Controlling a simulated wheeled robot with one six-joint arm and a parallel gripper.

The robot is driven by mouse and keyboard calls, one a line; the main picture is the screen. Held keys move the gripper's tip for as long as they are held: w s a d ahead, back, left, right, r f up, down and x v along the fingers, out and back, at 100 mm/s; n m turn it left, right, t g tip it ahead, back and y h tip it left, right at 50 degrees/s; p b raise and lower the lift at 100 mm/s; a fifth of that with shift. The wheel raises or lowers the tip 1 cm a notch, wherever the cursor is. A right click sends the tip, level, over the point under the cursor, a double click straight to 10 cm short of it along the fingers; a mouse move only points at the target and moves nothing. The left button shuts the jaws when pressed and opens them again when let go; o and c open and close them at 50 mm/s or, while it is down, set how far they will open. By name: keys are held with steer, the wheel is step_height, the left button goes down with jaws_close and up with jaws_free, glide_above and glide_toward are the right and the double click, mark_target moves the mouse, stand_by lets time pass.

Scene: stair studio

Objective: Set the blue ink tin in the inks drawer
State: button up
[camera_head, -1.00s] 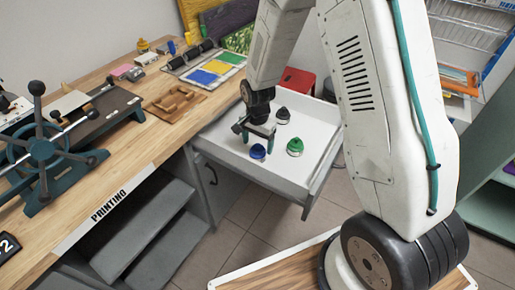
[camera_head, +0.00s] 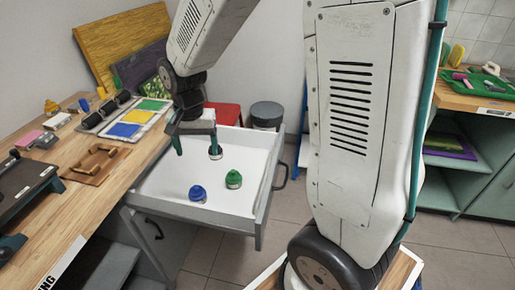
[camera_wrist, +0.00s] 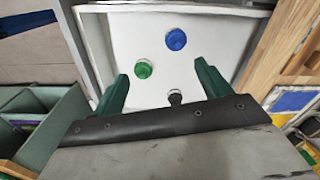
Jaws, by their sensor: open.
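The blue ink tin (camera_head: 197,194) stands upright on the white floor of the open drawer (camera_head: 160,195), near its front left. It also shows at the top of the wrist view (camera_wrist: 176,39). My gripper (camera_head: 197,146) is open over the back part of the drawer, apart from the blue tin. A green tin (camera_head: 233,180) stands to the right of the blue one. A dark tin (camera_head: 215,153) is partly hidden behind a finger; in the wrist view it shows between my fingertips (camera_wrist: 160,82), close to the palm. I cannot tell the drawer's label.
A red box (camera_head: 224,113) and a grey round canister (camera_head: 267,115) stand behind the drawer. The floor to the right of the drawer is clear.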

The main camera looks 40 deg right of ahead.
steer(key=s+d+r+n, duration=0.1)
steer(key=s+r+n, duration=0.3)
steer(key=s, duration=0.7)
steer(key=s+d+r+n, duration=0.1)
steer(key=s+r+n, duration=0.3)
steer(key=s+r, duration=0.5)
steer(key=s, duration=0.3)
steer(key=shift+s+t, duration=0.3)
steer(key=shift+t, duration=0.1)
